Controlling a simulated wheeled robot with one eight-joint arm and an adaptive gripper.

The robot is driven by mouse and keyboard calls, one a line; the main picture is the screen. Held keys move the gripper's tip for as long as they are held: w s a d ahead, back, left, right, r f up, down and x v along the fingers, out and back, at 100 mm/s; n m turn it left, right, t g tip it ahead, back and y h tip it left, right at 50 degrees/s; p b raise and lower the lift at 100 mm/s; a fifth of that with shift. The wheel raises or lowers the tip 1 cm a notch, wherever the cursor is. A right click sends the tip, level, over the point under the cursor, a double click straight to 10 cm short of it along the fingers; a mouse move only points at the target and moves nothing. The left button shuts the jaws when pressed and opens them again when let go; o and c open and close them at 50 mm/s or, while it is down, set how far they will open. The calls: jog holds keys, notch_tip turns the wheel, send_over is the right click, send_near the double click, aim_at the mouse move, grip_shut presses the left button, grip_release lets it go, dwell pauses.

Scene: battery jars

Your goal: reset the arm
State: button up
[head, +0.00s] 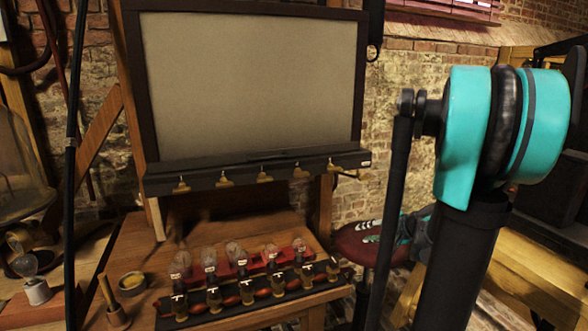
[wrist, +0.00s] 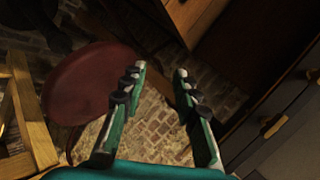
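My gripper (wrist: 159,76) is open and empty in the wrist view. Its two green and black fingers stand apart over a brick floor, with nothing between them. In the head view my teal and black arm rises large at the right. Part of its far end shows low beside it, in front of a dark red round stool seat, and the fingertips cannot be made out there. The stool seat (head: 353,240) also shows in the wrist view (wrist: 88,82), left of the fingers and apparently below them.
A wooden bench (head: 140,245) at left centre bears a row of glass bulbs (head: 236,252) on a red and black stand with brass fittings. A framed board (head: 252,85) stands behind. A small brass dish (head: 132,283) sits left.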

jog(key=s+a+f+n+g+h, duration=0.2)
jog(key=s+f, duration=0.3)
jog(key=s, duration=0.5)
jog(key=s+a+f+n+g+h, duration=0.2)
jog(key=s+f+n+h, duration=0.2)
jog(key=s, duration=0.7)
jog(key=shift+s+a+f+n+g, duration=0.15)
jog(key=shift+a+f+n+g, duration=0.2)
jog(key=shift+f+n, duration=0.5)
jog(key=shift+d, duration=0.2)
